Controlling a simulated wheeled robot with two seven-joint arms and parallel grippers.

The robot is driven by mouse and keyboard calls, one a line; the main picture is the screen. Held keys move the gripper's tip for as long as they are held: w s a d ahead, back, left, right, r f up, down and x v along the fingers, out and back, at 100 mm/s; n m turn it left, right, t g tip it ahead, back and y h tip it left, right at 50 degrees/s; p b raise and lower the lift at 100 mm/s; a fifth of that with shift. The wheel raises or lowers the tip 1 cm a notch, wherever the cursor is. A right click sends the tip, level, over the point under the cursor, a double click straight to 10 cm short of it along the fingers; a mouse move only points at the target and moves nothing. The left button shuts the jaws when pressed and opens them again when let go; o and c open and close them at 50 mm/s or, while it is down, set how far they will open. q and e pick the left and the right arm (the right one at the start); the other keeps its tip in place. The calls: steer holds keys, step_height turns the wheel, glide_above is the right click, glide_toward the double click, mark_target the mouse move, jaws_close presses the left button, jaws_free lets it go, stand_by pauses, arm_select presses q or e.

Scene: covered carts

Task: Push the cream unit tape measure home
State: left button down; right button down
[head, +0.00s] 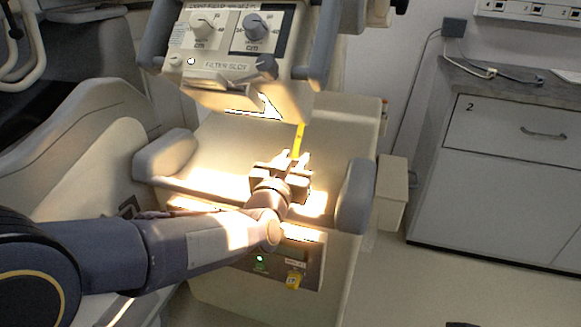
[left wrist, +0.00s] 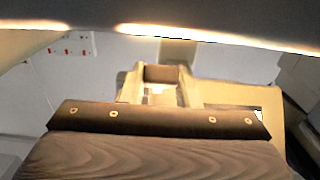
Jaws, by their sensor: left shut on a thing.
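The tape measure is a yellow strip (head: 299,138) hanging below the underside of the cream unit's head (head: 225,65). Its lower end meets the fingertips of my left gripper (head: 295,159), which is shut on it. The gripper is below the head, above the brightly lit cream body (head: 225,145). In the left wrist view the gripper fingers (left wrist: 160,82) point away from the camera; I cannot make out the strip between them. My right gripper is not in view.
The head carries two dials and grey side handles (head: 320,45). Padded grey arms (head: 355,197) flank the body.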

arm_select(q)
steer(key=shift+w+d+r, duration=0.25)
steer(key=shift+w+r, duration=0.6)
steer(key=shift+r, duration=0.15)
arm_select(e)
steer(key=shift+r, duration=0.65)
arm_select(q)
steer(key=c, duration=1.1)
jaws_free()
steer(key=shift+s+p, duration=0.1)
steer(key=shift+p, duration=0.2)
steer(key=p+v, duration=0.1)
steer(key=v, duration=0.6)
steer(key=shift+s+a+p, duration=0.1)
steer(key=shift+s+p, duration=0.2)
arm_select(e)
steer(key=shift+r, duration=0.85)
